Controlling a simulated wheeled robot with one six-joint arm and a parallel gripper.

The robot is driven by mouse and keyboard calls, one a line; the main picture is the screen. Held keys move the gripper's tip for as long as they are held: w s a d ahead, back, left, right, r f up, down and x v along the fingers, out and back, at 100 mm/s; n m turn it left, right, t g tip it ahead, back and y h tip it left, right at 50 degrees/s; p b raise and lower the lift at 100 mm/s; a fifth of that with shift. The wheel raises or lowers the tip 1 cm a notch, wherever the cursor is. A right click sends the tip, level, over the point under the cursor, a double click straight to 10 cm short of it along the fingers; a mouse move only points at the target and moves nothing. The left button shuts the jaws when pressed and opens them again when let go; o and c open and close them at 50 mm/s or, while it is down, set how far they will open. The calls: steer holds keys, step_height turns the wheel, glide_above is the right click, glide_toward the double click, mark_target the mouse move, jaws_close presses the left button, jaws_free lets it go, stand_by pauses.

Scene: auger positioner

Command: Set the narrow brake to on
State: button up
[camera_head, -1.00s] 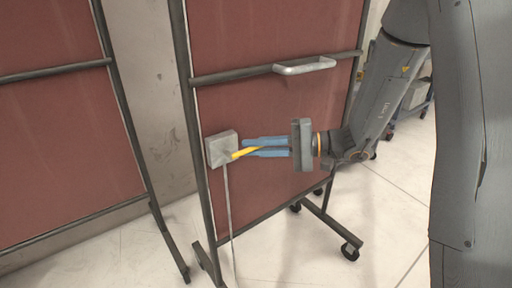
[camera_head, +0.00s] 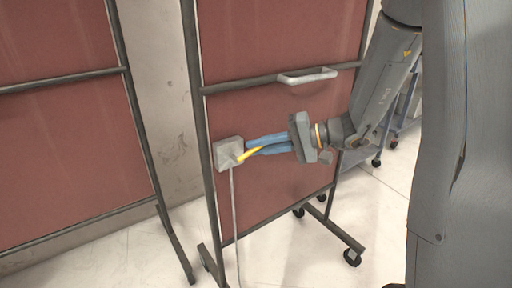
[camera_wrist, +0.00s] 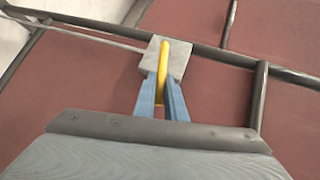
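The brake is a yellow lever (camera_head: 249,154) on a pale grey box (camera_head: 226,154), which is fixed to the lower left edge of a red panel's dark frame. In the wrist view the lever (camera_wrist: 162,58) stands out from the box (camera_wrist: 177,64) toward me. My gripper (camera_head: 250,146) has its two blue fingers on either side of the lever, close against it. They also flank it in the wrist view (camera_wrist: 160,88), with little or no gap. The lever tilts upward to the right in the head view. Its inner end is partly hidden by the fingers.
The red panel (camera_head: 280,40) stands on a wheeled frame and has a light grey handle (camera_head: 307,76) above my gripper. A thin grey rod (camera_head: 235,220) runs down from the box. Another red panel (camera_head: 60,150) stands at left. A cart (camera_head: 402,112) is behind my arm.

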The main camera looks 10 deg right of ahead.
steer(key=o, duration=0.4)
steer(key=shift+o, duration=0.2)
steer(key=v, duration=0.8)
